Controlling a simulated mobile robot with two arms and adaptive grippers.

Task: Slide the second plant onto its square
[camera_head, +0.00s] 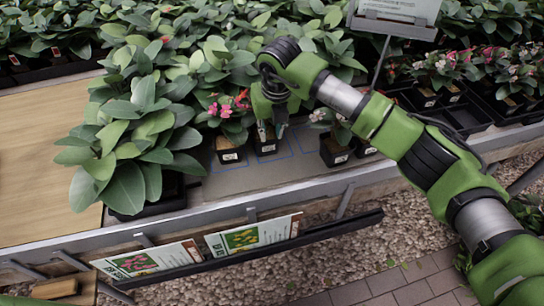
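My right gripper (272,133) comes in from the right and points down over the bench, its fingertips at the rim of a small black pot (266,147). The frame does not show clearly whether the fingers grip this pot or only touch it, and the gripper hides most of its plant. Just left stands another small black pot (230,155) with a pink-flowered plant (228,108). Blue square outlines (290,153) are drawn on the grey bench top (235,180) around and between the pots. My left gripper is not in view.
A large leafy plant (125,150) stands left of the small pots. Another small black pot (336,150) stands to the right, below my arm. Dense foliage fills the back. A sign (400,12) stands behind. Bare bench top lies in front of the pots, up to the front edge.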

